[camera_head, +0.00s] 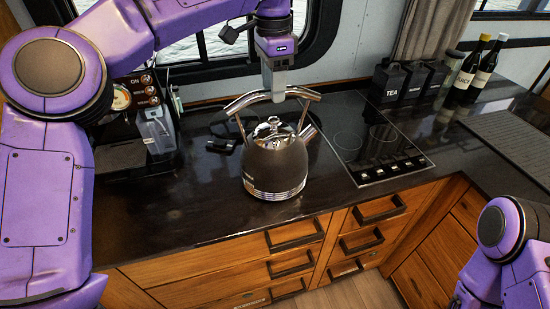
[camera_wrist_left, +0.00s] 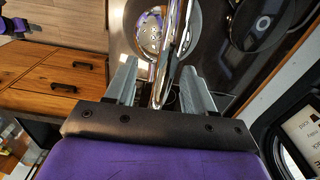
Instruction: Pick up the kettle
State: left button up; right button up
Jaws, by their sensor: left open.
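The dark kettle (camera_head: 276,165) with a chrome base stands upright on the black counter, its spout toward the right. Its arched chrome handle (camera_head: 243,102) rises over the lid. My left gripper (camera_head: 278,90) points down at the top of the handle. In the left wrist view the handle bar (camera_wrist_left: 172,50) runs between the two grey fingers of my left gripper (camera_wrist_left: 158,82), which are apart on either side of it. The shiny lid (camera_wrist_left: 150,33) shows below the handle. My right gripper is not in view; only part of my right arm shows at the lower right.
A cooktop (camera_head: 375,140) lies right of the kettle. Black canisters (camera_head: 410,84) and dark bottles (camera_head: 475,72) stand at the back right. A coffee machine (camera_head: 140,115) is at the left. The window (camera_head: 215,35) is close behind my left arm. The front counter is clear.

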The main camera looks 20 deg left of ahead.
pick_arm(q)
jog(key=f+p, duration=0.1)
jog(key=f, duration=0.2)
jog(key=shift+s, duration=0.2)
jog(key=w+f, duration=0.2)
jog(key=shift+w+f, duration=0.1)
jog(key=shift+f, duration=0.25)
jog(key=shift+s+r, duration=0.15)
jog(key=shift+s, duration=0.1)
jog(key=shift+c, duration=0.4)
jog(key=shift+s+r, duration=0.15)
jog(key=shift+s, duration=0.15)
jog(key=c, duration=0.5)
jog(key=shift+s+r, duration=0.1)
grip_shut()
jog(key=shift+f, duration=0.2)
jog(key=shift+w+r, duration=0.15)
jog(key=shift+w, duration=0.05)
